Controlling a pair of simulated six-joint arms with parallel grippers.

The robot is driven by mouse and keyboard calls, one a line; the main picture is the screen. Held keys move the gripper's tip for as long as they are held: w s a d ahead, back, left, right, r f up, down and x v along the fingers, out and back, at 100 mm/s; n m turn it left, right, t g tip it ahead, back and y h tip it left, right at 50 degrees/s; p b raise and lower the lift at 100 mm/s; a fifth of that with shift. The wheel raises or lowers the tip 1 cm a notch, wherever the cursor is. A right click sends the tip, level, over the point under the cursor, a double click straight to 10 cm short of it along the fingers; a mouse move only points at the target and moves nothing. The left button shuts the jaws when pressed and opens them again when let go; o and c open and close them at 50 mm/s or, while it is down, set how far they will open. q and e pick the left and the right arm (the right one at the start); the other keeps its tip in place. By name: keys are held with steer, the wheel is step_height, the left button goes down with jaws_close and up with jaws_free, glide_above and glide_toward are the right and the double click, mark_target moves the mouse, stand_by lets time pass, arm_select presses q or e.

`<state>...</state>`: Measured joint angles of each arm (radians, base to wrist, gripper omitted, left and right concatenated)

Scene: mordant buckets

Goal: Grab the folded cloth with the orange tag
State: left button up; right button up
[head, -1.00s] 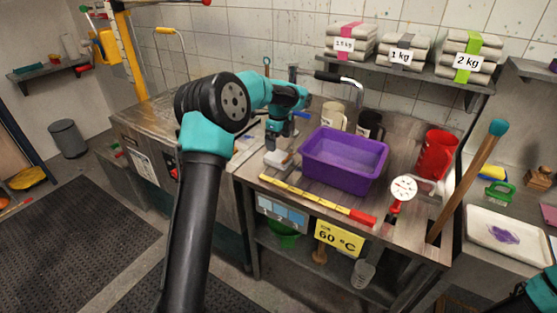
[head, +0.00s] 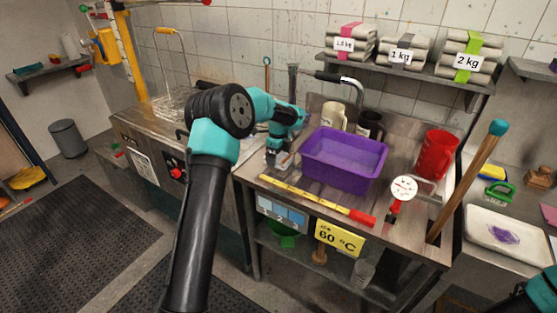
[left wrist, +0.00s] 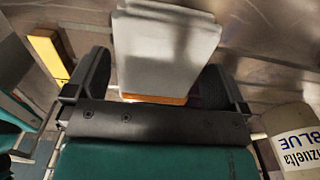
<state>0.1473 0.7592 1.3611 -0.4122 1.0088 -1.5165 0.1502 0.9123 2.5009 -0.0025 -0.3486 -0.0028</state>
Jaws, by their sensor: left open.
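The folded cloth is pale grey-white in the left wrist view (left wrist: 165,50), with an orange strip (left wrist: 155,98) along its near edge. It lies on the metal counter, left of the purple basin, and shows as a small light patch in the head view (head: 284,160). My left gripper (head: 277,160) is down at the cloth, jaws open. In the left wrist view its dark fingers (left wrist: 160,80) stand on either side of the cloth. Whether they touch it cannot be told. My right gripper is out of view; only part of that arm shows at the lower right.
The purple basin (head: 342,160) stands close right of the left gripper. A yellow strip with a red end (head: 315,199) lies along the counter's front edge. A cream mug (head: 333,116) and a red jug (head: 436,155) stand behind. Other banded cloths (head: 400,50) sit on the wall shelf.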

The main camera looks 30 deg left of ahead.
arm_select(q)
steer(key=shift+f, duration=0.65)
steer(key=shift+c, duration=0.4)
steer(key=c, duration=0.7)
steer(key=shift+r, duration=0.2)
steer(key=shift+r, duration=1.5)
steer(key=shift+s+d+r, duration=0.1)
steer(key=shift+s, duration=0.15)
steer(key=s+d, duration=0.2)
steer(key=s, duration=0.2)
steer(key=s+d+r, duration=0.1)
steer(key=s+d, duration=0.2)
steer(key=s, duration=0.2)
steer(key=s+d, duration=0.3)
steer(key=s, duration=0.1)
steer(key=shift+s+r, duration=0.15)
steer(key=shift+r, duration=0.05)
